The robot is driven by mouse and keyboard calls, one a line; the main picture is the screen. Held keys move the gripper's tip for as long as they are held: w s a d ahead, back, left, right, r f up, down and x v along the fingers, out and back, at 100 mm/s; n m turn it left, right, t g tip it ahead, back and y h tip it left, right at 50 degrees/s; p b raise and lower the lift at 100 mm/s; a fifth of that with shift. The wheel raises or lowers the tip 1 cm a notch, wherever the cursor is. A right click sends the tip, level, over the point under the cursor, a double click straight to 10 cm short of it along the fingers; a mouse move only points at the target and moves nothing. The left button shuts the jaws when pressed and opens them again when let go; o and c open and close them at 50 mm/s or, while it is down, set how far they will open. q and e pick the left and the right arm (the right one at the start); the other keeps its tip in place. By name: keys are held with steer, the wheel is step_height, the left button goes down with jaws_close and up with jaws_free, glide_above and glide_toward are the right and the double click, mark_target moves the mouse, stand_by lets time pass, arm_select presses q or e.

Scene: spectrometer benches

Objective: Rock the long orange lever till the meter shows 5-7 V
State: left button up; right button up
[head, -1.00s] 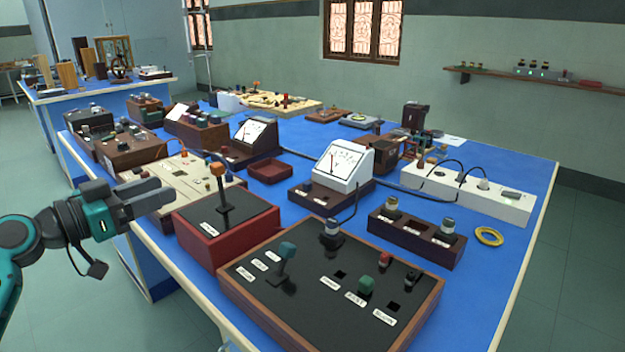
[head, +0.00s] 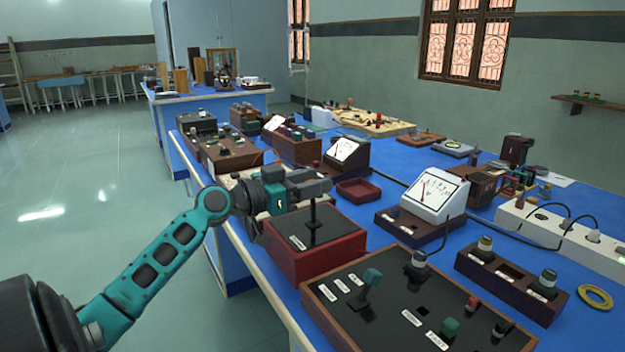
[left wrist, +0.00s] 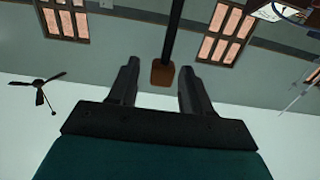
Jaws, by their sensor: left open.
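The long lever's dark stem (head: 313,215) rises from a black-topped red box (head: 330,262). Its orange knob is hidden behind my left gripper (head: 318,187) in the head view. In the left wrist view the brownish-orange knob (left wrist: 162,75) shows between the two open fingers of my left gripper (left wrist: 157,75), with a gap on each side. The stem runs to the top edge there. A white meter (head: 447,193) stands right of the lever; its needle leans slightly off upright, and the scale is too small to read. My right gripper is not in view.
A black panel in a wooden frame (head: 331,311), with a teal-knobbed lever (head: 372,277), sits in front of the red box. A dark red tray (head: 358,190) lies behind it. A second, brown-cased meter (head: 345,150) stands farther back. Blue bench top (head: 390,164) shows between.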

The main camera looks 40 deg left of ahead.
arm_select(q)
steer(key=shift+w, duration=0.2)
steer(key=shift+c, duration=0.5)
jaws_close()
